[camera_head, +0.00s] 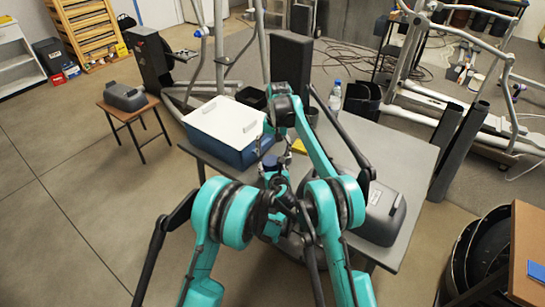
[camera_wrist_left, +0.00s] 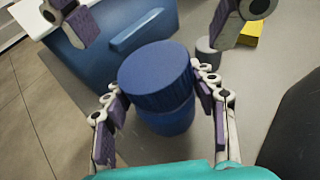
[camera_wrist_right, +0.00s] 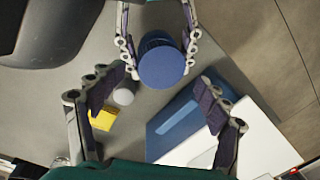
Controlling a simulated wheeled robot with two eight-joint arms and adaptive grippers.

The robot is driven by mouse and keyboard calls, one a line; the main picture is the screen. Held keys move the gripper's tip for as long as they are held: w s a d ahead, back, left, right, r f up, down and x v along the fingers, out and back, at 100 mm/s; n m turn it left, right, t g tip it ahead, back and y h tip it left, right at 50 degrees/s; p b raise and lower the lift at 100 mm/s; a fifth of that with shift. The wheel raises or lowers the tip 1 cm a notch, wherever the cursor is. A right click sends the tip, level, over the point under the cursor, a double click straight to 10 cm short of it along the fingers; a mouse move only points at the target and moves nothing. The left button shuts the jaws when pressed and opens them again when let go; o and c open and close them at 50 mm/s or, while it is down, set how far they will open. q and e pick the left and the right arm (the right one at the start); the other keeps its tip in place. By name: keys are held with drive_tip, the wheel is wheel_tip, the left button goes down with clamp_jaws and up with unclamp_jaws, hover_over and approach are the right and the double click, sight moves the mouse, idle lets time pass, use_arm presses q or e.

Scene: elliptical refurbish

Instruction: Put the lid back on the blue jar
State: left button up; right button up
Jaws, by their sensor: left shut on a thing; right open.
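The blue jar (camera_wrist_left: 165,118) stands upright with a wider blue lid (camera_wrist_left: 158,75) on its top; I cannot tell if it is fully seated. The lid's round top (camera_wrist_right: 161,67) also shows in the right wrist view, with a strip of the jar (camera_wrist_right: 157,40) behind it. My left gripper (camera_wrist_left: 163,108) is shut on the jar, one finger on each side. My right gripper (camera_wrist_right: 158,98) is open and empty, its fingers wide apart by the lid on the far side from my left gripper. In the head view my arms partly hide the jar.
A blue box with a white top (camera_head: 222,125) stands close to the jar on the grey table (camera_head: 375,145). A small grey cylinder (camera_wrist_left: 208,50) and a yellow block (camera_wrist_left: 250,33) lie nearby. A bottle (camera_head: 335,97) stands at the back, and a dark grey case (camera_head: 383,215) at the right.

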drive_tip(key=c, duration=1.4)
drive_tip(key=shift+c, duration=0.2)
drive_tip(key=shift+f, duration=0.2)
drive_tip(key=shift+f, duration=0.7)
drive_tip(key=shift+d+r, duration=0.1)
drive_tip(key=shift+r, duration=1.95)
use_arm(q)
drive_tip(key=o, duration=1.8)
drive_tip(key=shift+c, duration=0.2)
